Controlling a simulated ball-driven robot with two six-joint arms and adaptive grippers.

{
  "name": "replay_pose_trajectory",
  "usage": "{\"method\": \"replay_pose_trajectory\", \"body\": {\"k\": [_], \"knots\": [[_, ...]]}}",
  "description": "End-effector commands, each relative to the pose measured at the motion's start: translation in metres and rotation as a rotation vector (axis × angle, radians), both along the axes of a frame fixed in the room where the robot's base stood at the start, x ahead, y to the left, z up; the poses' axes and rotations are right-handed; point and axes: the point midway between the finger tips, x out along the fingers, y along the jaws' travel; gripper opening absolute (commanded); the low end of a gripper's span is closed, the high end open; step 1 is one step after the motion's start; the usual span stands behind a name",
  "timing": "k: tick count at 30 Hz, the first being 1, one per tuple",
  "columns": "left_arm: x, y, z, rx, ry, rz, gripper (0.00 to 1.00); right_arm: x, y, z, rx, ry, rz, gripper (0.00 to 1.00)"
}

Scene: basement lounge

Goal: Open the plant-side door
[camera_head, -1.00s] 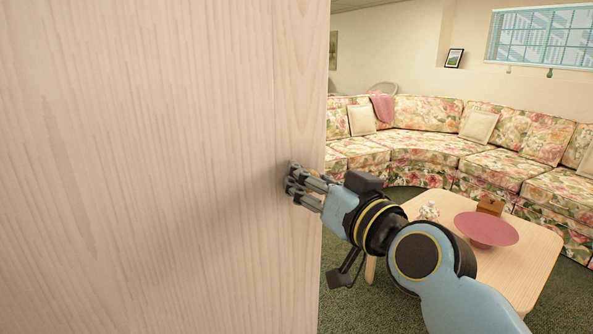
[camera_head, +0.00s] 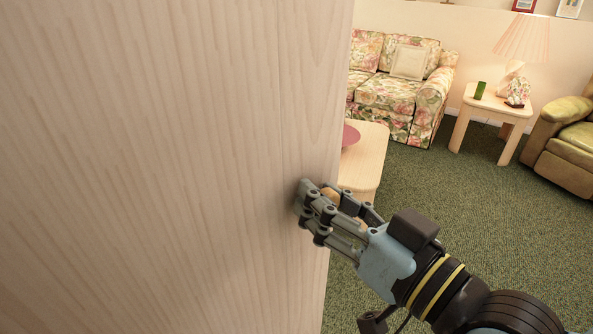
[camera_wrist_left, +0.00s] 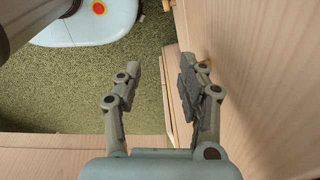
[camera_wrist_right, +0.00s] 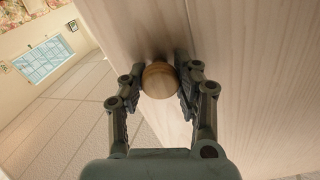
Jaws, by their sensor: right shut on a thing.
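A pale wood door (camera_head: 160,160) fills the left half of the head view, its free edge near the middle. My right gripper (camera_head: 316,205) is at the door's face close to that edge. In the right wrist view its fingers (camera_wrist_right: 158,85) are shut on a round wooden knob (camera_wrist_right: 158,80) on the door; in the head view the knob is partly hidden by the fingers. My left gripper (camera_wrist_left: 155,80) shows only in the left wrist view, open and empty, beside a wooden panel (camera_wrist_left: 260,80). No plant is in view.
Past the door's edge are a low wooden table (camera_head: 366,165), partly hidden, and a floral sofa (camera_head: 390,95). A side table (camera_head: 500,104) with a lamp (camera_head: 520,45) and a green armchair (camera_head: 565,140) stand at the right. Green carpet (camera_head: 465,200) between them is clear.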

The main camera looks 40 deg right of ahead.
Motion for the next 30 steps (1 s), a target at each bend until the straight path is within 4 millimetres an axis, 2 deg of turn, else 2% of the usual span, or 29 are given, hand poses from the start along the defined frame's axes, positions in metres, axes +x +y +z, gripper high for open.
{"method": "replay_pose_trajectory", "body": {"k": [1,6,17,18,21,24,30], "knots": [[0.0,-0.002,-0.003,-0.003,0.0,0.001,0.4,-0.007,0.001,-0.008,-0.001,0.021,-0.007,0.0],[0.0,0.002,-0.004,0.002,0.001,-0.001,0.4,-0.015,0.001,-0.006,-0.007,0.022,-0.022,0.0],[0.0,0.009,-0.003,0.01,0.0,-0.003,0.4,-0.016,0.001,-0.004,-0.008,0.02,-0.024,0.0],[0.0,0.009,-0.003,0.01,0.0,-0.003,0.4,-0.016,0.001,-0.004,-0.008,0.02,-0.024,0.32],[0.0,0.009,-0.003,0.01,0.001,-0.003,0.4,-0.016,0.001,-0.003,-0.009,0.017,-0.025,0.46],[0.0,0.009,-0.003,0.01,0.001,-0.003,0.4,-0.015,0.001,-0.002,-0.008,0.013,-0.025,0.57],[-0.001,0.009,-0.003,0.01,0.001,-0.003,0.4,-0.015,0.0,-0.001,-0.008,0.009,-0.026,0.57]]}}
